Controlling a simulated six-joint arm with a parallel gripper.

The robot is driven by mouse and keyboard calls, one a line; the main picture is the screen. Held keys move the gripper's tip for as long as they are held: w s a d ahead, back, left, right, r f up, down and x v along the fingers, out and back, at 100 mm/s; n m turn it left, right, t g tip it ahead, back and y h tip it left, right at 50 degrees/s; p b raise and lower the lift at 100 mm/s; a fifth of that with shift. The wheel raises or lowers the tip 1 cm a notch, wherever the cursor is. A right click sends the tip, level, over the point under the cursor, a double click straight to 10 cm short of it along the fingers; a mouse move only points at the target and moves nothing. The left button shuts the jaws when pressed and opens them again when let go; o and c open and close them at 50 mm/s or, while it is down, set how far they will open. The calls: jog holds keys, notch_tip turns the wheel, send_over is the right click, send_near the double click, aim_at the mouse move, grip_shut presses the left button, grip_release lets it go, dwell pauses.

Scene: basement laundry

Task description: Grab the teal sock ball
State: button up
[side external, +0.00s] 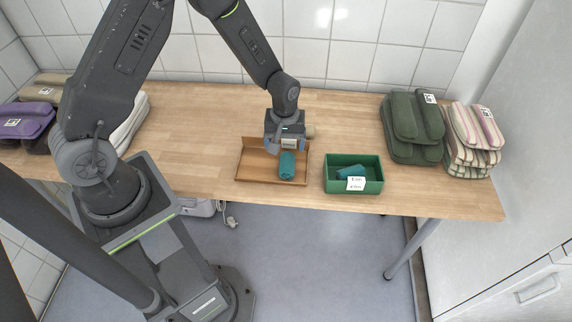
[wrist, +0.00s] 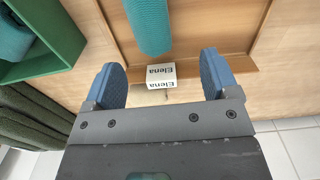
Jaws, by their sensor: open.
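A teal sock ball (side external: 287,166), a rolled cylinder, lies in the shallow brown tray (side external: 253,165) on the table. In the wrist view the teal sock ball (wrist: 149,22) is at the top centre, partly cut off by the frame edge. My gripper (side external: 287,146) hangs over the tray at the back end of the sock ball. The sock ball lies beyond the fingertips, roughly in line with the gap.
A green box (side external: 368,186) to the right holds another teal roll (side external: 351,172). A white card reading "Elena" (wrist: 161,75) is at the tray's edge. Folded green towels (side external: 412,128) and striped towels (side external: 470,140) stand right; more textiles are at left.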

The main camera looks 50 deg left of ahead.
aim_at(287, 156)
jog(key=shift+s+d+f, duration=0.1)
jog(key=shift+d+f, duration=0.15)
jog(key=shift+f, duration=1.25)
jog(key=shift+d+f, duration=0.2)
jog(key=shift+f, duration=1.25)
jog(key=shift+c, duration=0.2)
jog(key=c, duration=1)
jog(key=shift+r, duration=0.1)
